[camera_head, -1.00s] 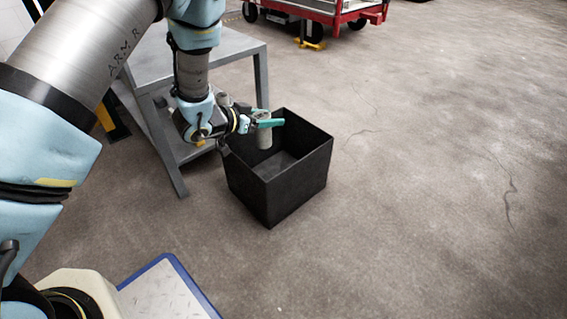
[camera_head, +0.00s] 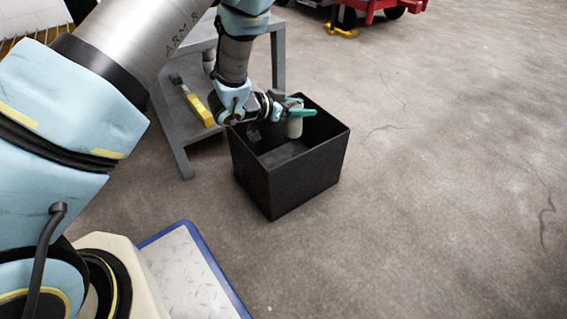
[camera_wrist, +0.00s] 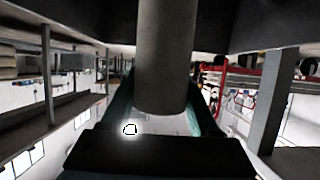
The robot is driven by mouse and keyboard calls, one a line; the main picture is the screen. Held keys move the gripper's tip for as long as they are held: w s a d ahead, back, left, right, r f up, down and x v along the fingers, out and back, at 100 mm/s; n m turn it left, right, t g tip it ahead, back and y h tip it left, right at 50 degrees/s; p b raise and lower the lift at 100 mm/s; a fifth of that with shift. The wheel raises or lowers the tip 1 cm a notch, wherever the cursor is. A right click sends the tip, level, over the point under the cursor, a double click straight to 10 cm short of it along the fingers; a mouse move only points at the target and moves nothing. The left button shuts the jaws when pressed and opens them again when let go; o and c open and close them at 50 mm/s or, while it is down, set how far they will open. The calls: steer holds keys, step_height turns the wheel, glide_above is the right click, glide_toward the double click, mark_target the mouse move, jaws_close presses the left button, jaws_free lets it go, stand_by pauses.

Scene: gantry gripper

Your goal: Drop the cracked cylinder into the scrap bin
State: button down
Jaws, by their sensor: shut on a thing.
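A pale grey cylinder (camera_head: 294,128) hangs upright in my gripper (camera_head: 299,112), whose green fingers are shut on it near its top. In the head view it shows against the mouth of the open black bin (camera_head: 305,178), towards the far side. How far its lower end is below the rim I cannot tell. In the wrist view the cylinder (camera_wrist: 165,60) stands between the fingers. No crack can be made out on it. The bin stands upright on the floor, and the part of its inside that shows looks empty.
A grey metal table (camera_head: 275,27) with a lower shelf stands close behind and left of the bin. A yellow-handled tool (camera_head: 200,108) and a small grey cylindrical thing (camera_head: 208,61) show there. A red cart (camera_head: 385,8) is at the back. The floor right of the bin is clear.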

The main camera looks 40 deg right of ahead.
steer(key=shift+f, duration=0.55)
steer(key=shift+c, duration=0.2)
jaws_free()
steer(key=shift+a, duration=0.1)
steer(key=p+v, duration=0.4)
steer(key=v, duration=0.6)
steer(key=shift+a, duration=0.3)
steer(key=shift+w+a+r, duration=0.1)
